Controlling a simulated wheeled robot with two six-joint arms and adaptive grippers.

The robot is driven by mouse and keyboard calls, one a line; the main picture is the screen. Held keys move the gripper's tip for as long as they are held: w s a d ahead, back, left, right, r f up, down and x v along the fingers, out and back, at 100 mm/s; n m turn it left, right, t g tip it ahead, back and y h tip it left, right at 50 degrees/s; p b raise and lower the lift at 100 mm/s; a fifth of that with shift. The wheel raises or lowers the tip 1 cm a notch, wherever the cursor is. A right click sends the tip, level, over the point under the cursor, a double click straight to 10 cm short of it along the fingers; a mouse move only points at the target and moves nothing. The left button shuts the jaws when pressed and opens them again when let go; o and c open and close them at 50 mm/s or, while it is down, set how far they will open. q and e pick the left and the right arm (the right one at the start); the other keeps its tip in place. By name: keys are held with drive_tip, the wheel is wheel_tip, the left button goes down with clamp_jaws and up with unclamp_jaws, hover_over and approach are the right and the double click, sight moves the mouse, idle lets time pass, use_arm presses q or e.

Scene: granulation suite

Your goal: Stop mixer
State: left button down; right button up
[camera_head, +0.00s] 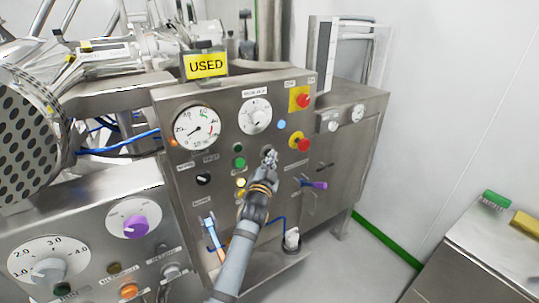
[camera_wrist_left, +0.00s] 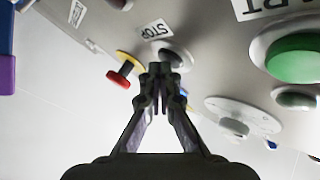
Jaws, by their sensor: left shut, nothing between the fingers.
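The mixer's control panel (camera_head: 215,112) is a grey metal box front with dials and buttons. My left gripper (camera_head: 268,156) is shut and empty, with its tips at the panel. In the left wrist view its fingertips (camera_wrist_left: 159,70) overlap the lower left of a dark round button (camera_wrist_left: 175,58) next to a STOP label (camera_wrist_left: 155,30). I cannot tell whether the tips touch the button. In the head view my gripper hides most of that button. A green button (camera_head: 240,162) sits to its left; in the wrist view the green button (camera_wrist_left: 300,56) has a label ending in "ART". My right gripper is not in view.
Two red mushroom buttons on yellow plates, an upper one (camera_head: 303,100) and a lower one (camera_head: 303,144), lie right of my gripper. A purple-handled valve (camera_head: 318,185) is lower right. A yellow USED sign (camera_head: 206,66) stands on top.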

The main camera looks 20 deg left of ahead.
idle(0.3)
use_arm(q)
drive_tip(key=shift+s+d+p, duration=0.3)
drive_tip(key=shift+s+d, duration=0.25)
drive_tip(key=shift+d, duration=0.15)
